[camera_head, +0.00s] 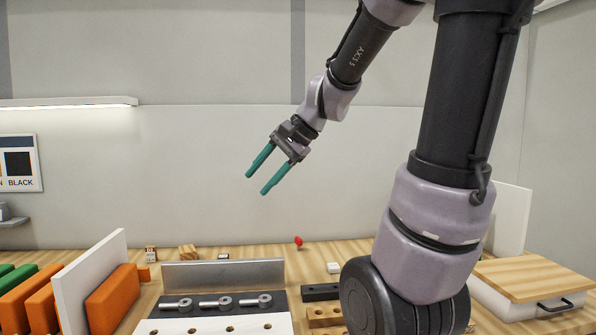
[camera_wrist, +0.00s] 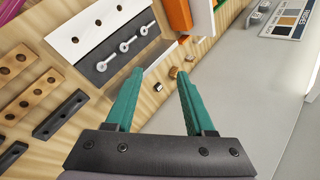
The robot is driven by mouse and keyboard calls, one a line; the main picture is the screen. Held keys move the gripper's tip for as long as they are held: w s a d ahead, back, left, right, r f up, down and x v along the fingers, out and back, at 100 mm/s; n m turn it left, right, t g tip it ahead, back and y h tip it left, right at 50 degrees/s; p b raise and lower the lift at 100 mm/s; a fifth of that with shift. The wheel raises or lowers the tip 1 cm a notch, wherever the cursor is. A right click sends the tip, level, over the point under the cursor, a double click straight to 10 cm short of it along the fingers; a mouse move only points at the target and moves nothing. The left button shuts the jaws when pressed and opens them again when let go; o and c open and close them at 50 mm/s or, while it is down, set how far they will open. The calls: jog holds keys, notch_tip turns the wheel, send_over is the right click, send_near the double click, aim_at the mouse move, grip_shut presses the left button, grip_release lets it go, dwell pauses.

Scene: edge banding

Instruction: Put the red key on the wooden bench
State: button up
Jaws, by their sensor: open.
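A small red piece (camera_head: 298,242), which looks like the red key, is at the back of the wooden bench (camera_head: 335,252) in the head view. It is too small to make out its shape or how it rests. I cannot pick it out in the wrist view. My gripper (camera_head: 256,184) has two green fingers, spread apart and empty. It hangs in the air above the bench, up and left of the red piece in the picture. In the wrist view my gripper (camera_wrist: 160,73) points down at the bench (camera_wrist: 150,104), with bare fingers.
A dark panel with several metal keyhole-like fittings (camera_head: 216,303) stands at the front centre. Orange blocks (camera_head: 113,298) and a white board (camera_head: 88,275) are at left. A white box with a wooden lid (camera_head: 530,277) is at right. Small blocks (camera_head: 188,252) lie along the back.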

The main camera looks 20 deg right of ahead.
jog(key=s+d+r+n+t+h, duration=0.1)
jog(key=s+d+n+h, duration=0.1)
jog(key=s, duration=0.3)
jog(key=s+d+r+n+t+h, duration=0.1)
jog(key=s+d+n+h, duration=0.1)
jog(key=s, duration=0.3)
jog(key=shift+d+r+n+h, duration=0.2)
jog(key=shift+r+n+h, duration=0.1)
jog(key=shift+n, duration=0.6)
